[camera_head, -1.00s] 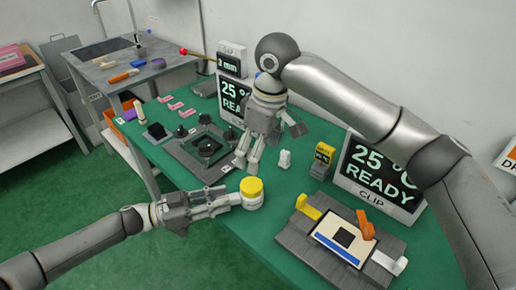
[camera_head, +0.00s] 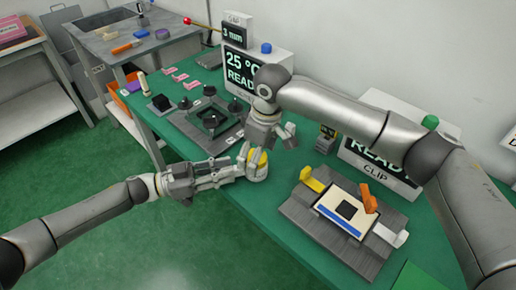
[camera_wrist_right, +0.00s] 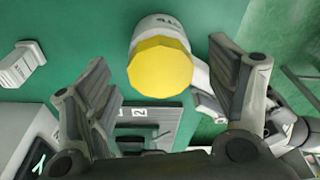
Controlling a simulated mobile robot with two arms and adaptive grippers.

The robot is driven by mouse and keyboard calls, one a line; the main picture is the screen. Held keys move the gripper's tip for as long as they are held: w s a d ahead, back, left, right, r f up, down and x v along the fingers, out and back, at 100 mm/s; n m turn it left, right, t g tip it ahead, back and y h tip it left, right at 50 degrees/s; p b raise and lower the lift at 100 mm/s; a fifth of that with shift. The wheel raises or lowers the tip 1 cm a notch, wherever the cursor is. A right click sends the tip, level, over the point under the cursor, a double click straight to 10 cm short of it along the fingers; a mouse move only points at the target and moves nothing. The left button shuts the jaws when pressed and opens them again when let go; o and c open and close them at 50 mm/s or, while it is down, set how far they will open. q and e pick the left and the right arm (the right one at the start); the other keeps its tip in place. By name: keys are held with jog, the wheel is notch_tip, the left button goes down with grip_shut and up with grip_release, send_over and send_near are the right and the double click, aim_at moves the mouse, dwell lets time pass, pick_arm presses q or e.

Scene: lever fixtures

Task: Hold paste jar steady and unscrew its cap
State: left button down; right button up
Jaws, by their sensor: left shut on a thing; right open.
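The paste jar (camera_head: 257,177) is white and stands upright on the green table, with its yellow cap (camera_head: 262,158) on. My left gripper (camera_head: 243,169) reaches in from the left, low at the table, and is shut on the jar's body. My right gripper (camera_head: 265,143) points down just above the cap and partly hides it. The right wrist view shows the yellow cap (camera_wrist_right: 160,68) between the spread, open fingers of my right gripper (camera_wrist_right: 163,92), with a gap on both sides. The white jar body (camera_wrist_right: 158,24) shows beyond the cap.
A grey fixture with a tablet-like panel (camera_head: 343,212), a yellow block and an orange lever stands right of the jar. A dark fixture with black knobs (camera_head: 208,120) lies behind. Display boxes (camera_head: 245,75) line the wall. Bare green table (camera_head: 240,215) lies in front of the jar.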

jog(key=shift+c, duration=0.3)
jog(key=c, duration=1)
jog(key=n, duration=0.4)
jog(key=shift+g, duration=0.4)
jog(key=n, duration=0.5)
jog(key=shift+w+g, duration=0.15)
jog(key=shift+g, duration=0.15)
jog(key=n+g, duration=0.1)
jog(key=n, duration=0.6)
jog(key=n+h, duration=0.1)
jog(key=n, duration=0.6)
jog(key=shift+w+a, duration=0.1)
jog(key=shift+a, duration=0.05)
jog(key=o, duration=1.1)
